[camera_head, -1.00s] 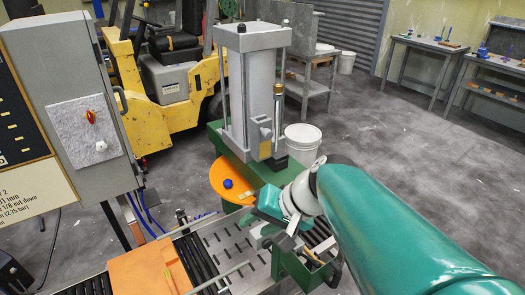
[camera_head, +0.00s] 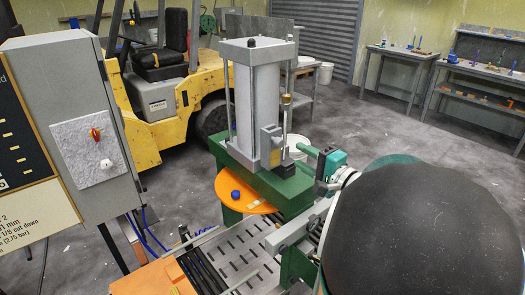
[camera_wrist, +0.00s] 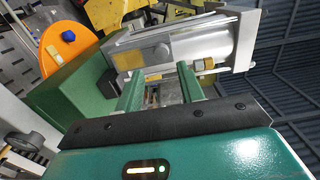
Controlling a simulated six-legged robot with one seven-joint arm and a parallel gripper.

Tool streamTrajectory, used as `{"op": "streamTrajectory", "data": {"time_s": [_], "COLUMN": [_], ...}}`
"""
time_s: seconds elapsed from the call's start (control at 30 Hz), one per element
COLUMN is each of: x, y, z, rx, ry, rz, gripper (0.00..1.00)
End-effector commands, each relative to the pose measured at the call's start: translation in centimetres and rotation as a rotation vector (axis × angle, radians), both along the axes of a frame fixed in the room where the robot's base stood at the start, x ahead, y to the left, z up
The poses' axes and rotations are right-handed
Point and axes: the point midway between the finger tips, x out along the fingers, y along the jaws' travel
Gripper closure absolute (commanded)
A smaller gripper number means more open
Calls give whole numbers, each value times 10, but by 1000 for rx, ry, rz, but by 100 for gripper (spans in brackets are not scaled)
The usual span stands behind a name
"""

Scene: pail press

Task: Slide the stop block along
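The press (camera_head: 257,100) stands on a green base (camera_head: 265,180). A grey block with a yellow label (camera_head: 270,140) sits low on the front right of its column, beside an upright rod with a brass top (camera_head: 286,100). A small black block (camera_head: 277,157) sits below it. I cannot tell for sure which is the stop block. My gripper (camera_head: 303,151) is just right of these blocks, fingers pointing left at the press. In the wrist view my gripper (camera_wrist: 155,70) has its two green fingers apart, with nothing seen held. The press column (camera_wrist: 200,48) lies beyond the fingertips.
An orange disc (camera_head: 240,203) with a blue knob (camera_head: 236,195) sticks out in front of the base. A white pail (camera_head: 297,143) is behind my gripper. A grey control box (camera_head: 75,110) stands left; a slotted metal table (camera_head: 230,255) is in front. A yellow forklift (camera_head: 160,130) stands behind.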

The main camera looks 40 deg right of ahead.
Motion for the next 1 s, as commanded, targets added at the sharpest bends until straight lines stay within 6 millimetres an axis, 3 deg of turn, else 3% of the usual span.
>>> {"op": "streamTrajectory", "data": {"time_s": [0.27,0.73,0.9,1.0], "x": [14,81,79,79], "y": [-9,-4,-3,-1], "z": [0,0,0,0], "rx": [1,2,1,1], "ry": [-4,-3,-3,-3], "rz": [-11,-4,-5,-4], "gripper": [62,62,95,97]}}
